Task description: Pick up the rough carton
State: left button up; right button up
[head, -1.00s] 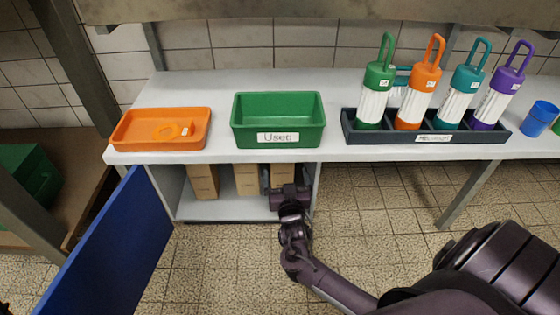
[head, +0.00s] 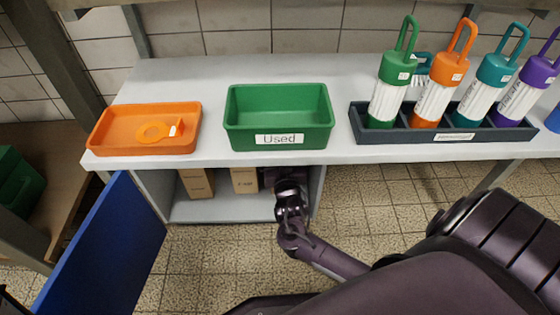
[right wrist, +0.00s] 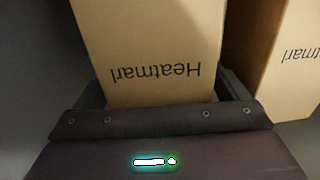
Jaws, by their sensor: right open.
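Brown cartons stand inside the open cabinet under the counter. The left carton (head: 197,183) and the middle carton (head: 244,181) show in the head view, with print too small to read. A third carton, at the right, is mostly hidden by my right gripper (head: 288,178). In the right wrist view this carton (right wrist: 150,45) is close ahead, printed "Heatmarl" upside down. My right gripper is open, with its fingers on either side of the carton's near end. I cannot tell whether they touch it, nor which carton is the rough one. My left gripper is out of view.
The cabinet's blue door (head: 105,245) stands open at left. A neighbouring carton (right wrist: 285,60) is close beside the right finger in the wrist view. On the counter (head: 210,105) are an orange tray (head: 105,140), a green "Used" bin (head: 278,125) and a rack (head: 430,138) of bottles.

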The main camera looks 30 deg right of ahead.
jog(key=c, duration=1.3)
jog(key=shift+c, duration=0.9)
jog(key=shift+r, duration=0.15)
